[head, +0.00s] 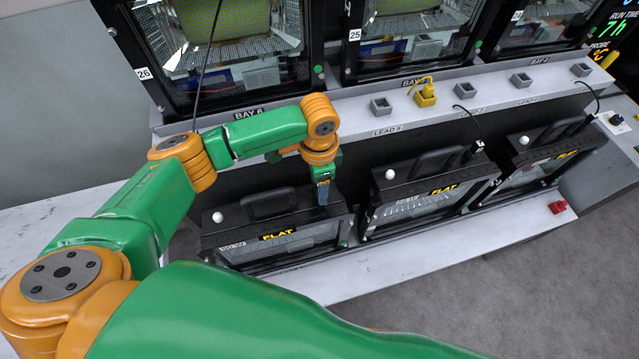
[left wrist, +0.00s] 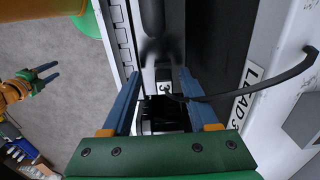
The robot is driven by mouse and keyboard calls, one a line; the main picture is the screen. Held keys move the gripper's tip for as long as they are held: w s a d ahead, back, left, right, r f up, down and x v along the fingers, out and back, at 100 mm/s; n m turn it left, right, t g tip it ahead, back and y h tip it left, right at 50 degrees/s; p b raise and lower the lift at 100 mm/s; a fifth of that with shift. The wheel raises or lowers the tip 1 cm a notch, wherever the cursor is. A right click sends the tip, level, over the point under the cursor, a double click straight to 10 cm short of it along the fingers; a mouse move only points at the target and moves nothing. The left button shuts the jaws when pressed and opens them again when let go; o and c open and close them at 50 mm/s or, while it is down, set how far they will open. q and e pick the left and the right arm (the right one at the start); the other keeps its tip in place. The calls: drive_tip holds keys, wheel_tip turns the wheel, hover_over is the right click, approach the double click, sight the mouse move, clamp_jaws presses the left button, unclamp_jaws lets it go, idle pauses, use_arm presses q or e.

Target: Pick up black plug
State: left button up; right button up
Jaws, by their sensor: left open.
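A black plug (left wrist: 163,112) with a small white numbered tag (left wrist: 164,88) appears between the fingers of my left gripper (left wrist: 165,100) in the left wrist view. The fingers are apart, one on each side, with no clear contact. Its black cable (left wrist: 245,94) curves right to the white ledge. In the head view my left gripper (head: 322,190) points down over the right end of the left FLAT housing (head: 275,228); it hides the plug there. My right gripper (left wrist: 42,74) shows in the left wrist view, open and empty, far from the plug.
Two more black housings (head: 428,195) (head: 548,150) stand to the right, with black plugs and cables on top. A ledge (head: 450,97) behind carries grey sockets and a yellow plug (head: 426,97). Bays with glass doors stand behind. A red block (head: 558,207) sits on the front ledge.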

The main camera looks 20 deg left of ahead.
use_arm(q)
drive_tip(key=shift+w+f, duration=0.2)
drive_tip(key=shift+w, duration=0.4)
drive_tip(key=c, duration=0.3)
drive_tip(key=shift+s, duration=0.1)
drive_tip(key=c, duration=0.4)
drive_tip(key=shift+s+r, duration=0.1)
drive_tip(key=shift+s, duration=0.1)
clamp_jaws()
drive_tip(key=shift+s, duration=0.1)
use_arm(e)
drive_tip(key=shift+w, duration=0.6)
drive_tip(key=shift+f, duration=0.1)
